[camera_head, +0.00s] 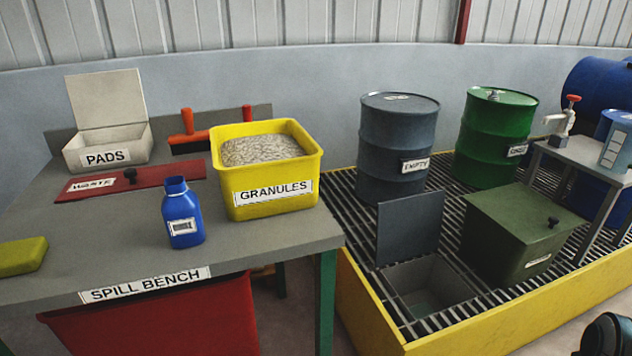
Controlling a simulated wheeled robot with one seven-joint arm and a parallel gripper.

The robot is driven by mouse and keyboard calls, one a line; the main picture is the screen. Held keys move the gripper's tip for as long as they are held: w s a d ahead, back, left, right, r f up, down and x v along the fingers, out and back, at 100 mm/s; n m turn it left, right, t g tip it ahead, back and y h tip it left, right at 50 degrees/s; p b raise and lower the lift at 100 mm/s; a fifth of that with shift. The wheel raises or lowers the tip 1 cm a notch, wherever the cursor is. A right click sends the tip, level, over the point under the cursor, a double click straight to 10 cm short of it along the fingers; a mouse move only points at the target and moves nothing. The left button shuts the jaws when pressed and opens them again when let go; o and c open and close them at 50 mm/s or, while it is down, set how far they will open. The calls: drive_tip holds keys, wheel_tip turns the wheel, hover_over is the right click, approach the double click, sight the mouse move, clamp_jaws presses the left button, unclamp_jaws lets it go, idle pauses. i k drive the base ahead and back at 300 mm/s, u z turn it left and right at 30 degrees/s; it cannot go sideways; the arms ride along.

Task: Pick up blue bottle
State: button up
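The blue bottle (184,208) stands upright on the grey spill bench (120,250), near its front edge. My gripper is not in view.
A yellow granules bin (268,205) stands just right of the bottle. A red waste lid (150,181) with a black knob lies behind it, near an open white pads box (108,148). A yellow-green block (22,256) lies at left. Drums stand on a grated yellow pallet (370,305) at right.

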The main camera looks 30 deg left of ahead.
sight(180, 212)
drive_tip(key=z, duration=0.45)
drive_tip(key=i, duration=1.05)
drive_tip(key=u, duration=3.7)
drive_tip(key=i, duration=0.5)
drive_tip(key=z, duration=0.1)
drive_tip(key=k, duration=0.5)
drive_tip(key=u, duration=1)
drive_tip(key=i, duration=0.5)
drive_tip(key=z, duration=0.2)
